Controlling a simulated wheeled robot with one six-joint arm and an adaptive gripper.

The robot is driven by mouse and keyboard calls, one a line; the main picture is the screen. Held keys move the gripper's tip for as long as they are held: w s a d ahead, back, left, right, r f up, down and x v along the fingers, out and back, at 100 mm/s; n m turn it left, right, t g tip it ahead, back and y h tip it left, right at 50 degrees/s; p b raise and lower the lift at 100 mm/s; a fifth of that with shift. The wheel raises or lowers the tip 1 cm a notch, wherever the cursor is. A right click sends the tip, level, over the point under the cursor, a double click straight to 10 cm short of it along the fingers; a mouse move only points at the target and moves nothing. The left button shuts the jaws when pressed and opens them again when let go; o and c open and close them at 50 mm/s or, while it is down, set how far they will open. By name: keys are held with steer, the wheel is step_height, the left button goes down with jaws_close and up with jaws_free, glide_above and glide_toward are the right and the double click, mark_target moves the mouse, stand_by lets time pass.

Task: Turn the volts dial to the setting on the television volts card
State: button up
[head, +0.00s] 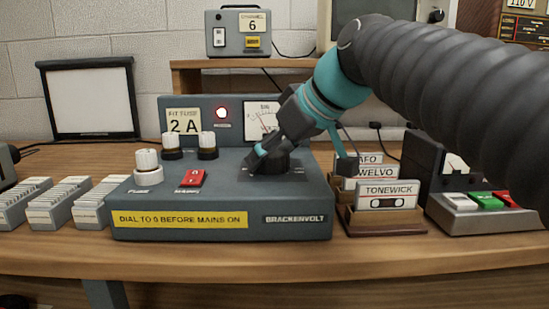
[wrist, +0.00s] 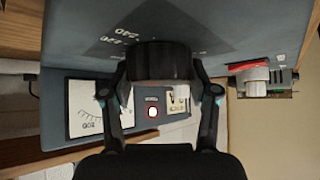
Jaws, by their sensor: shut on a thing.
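The volts dial (head: 273,163) is a black knob on the sloping top of the grey-blue Brackenvolt unit (head: 290,200). My gripper (head: 268,152) reaches down to it from the upper right. In the wrist view the dial (wrist: 160,62) sits between my two fingers (wrist: 160,82), which are shut on its sides. Scale numbers 240 and another beside it show past the dial; its pointer is hidden. A card reading 110 V (head: 523,4) is on the wooden set at the top right, cut by the picture edge.
The red mains switch (head: 193,178) and white-topped fuse holders (head: 147,165) stand left of the dial. A red lamp (head: 221,113) glows beside the meter (head: 262,121). A cassette rack (head: 385,222) and a button unit (head: 485,218) stand close on the right.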

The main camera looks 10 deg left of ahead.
steer(key=m+t+h, duration=0.1)
steer(key=m, duration=0.1)
steer(key=m+t+h+p, duration=0.1)
steer(key=m+t+h, duration=0.1)
steer(key=m, duration=0.1)
steer(key=shift+s, duration=0.15)
steer(key=m+h, duration=0.2)
steer(key=m, duration=0.1)
steer(key=m+t+h, duration=0.1)
steer(key=m+h, duration=0.1)
steer(key=m, duration=0.1)
steer(key=shift+m+h, duration=0.3)
steer(key=shift+m, duration=0.1)
steer(key=m+h+p, duration=0.2)
steer(key=m+h, duration=0.2)
steer(key=m, duration=0.2)
steer(key=shift+g+h+p, duration=0.3)
steer(key=shift+g+h, duration=0.1)
steer(key=shift+m+g+h+p, duration=0.25)
steer(key=shift+m+g+h, duration=0.45)
steer(key=shift+m, duration=0.6)
steer(key=shift+m+g+h+p, duration=0.25)
steer(key=shift+m+g+h, duration=0.45)
steer(key=shift+m, duration=0.6)
steer(key=o, duration=1.2)
steer(key=shift+c, duration=0.2)
steer(key=shift+d, duration=0.15)
